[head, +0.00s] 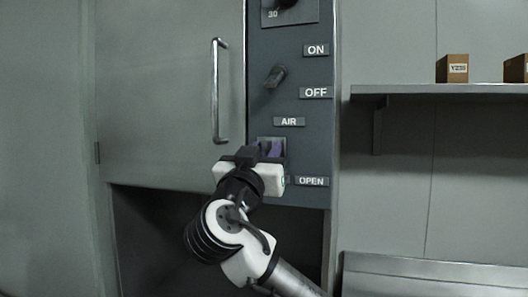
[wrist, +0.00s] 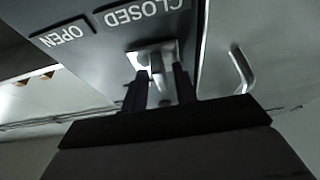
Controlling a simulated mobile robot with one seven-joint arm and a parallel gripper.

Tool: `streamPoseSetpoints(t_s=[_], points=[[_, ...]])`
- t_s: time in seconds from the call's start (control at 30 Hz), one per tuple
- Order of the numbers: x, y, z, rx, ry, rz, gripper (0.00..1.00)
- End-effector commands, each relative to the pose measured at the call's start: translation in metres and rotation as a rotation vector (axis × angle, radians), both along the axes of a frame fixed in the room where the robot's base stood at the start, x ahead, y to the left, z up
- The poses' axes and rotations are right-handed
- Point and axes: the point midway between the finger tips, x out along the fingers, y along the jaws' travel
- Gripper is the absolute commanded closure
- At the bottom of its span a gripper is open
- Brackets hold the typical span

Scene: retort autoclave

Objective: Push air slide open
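The air slide (wrist: 156,62) is a small pale knob in a light recessed plate. It shows in the wrist view between the two dark fingertips of my gripper (wrist: 160,88). The fingers are apart, with the knob between them and a gap visible; I cannot tell whether either finger touches it. In the head view my gripper (head: 271,150) is at the slide's plate (head: 279,141), just below the AIR label (head: 289,121), and mostly hides the slide. The OPEN label (head: 311,181) is lower right of it. The CLOSED label (wrist: 141,12) shows upside down in the wrist view.
A rotary switch (head: 274,76) between ON and OFF labels and a dial (head: 284,5) are higher on the dark panel (head: 262,105). A door handle (head: 218,90) stands out to the left. A shelf (head: 440,89) with small boxes (head: 453,69) is at right.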

Motion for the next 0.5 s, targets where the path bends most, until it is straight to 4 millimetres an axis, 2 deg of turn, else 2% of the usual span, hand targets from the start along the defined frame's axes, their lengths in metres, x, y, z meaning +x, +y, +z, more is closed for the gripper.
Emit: streamPoseSetpoints(t_s=[0.03, 0.2, 0.5], points=[[-0.0001, 0.0, 0.0001, 0.0, 0.0, 0.0, 0.79], [-0.0002, 0.0001, 0.0, 0.0, 0.0, 0.0, 1.0], [-0.0005, -0.0002, -0.0004, 0.001, 0.0, 0.0, 1.0]])
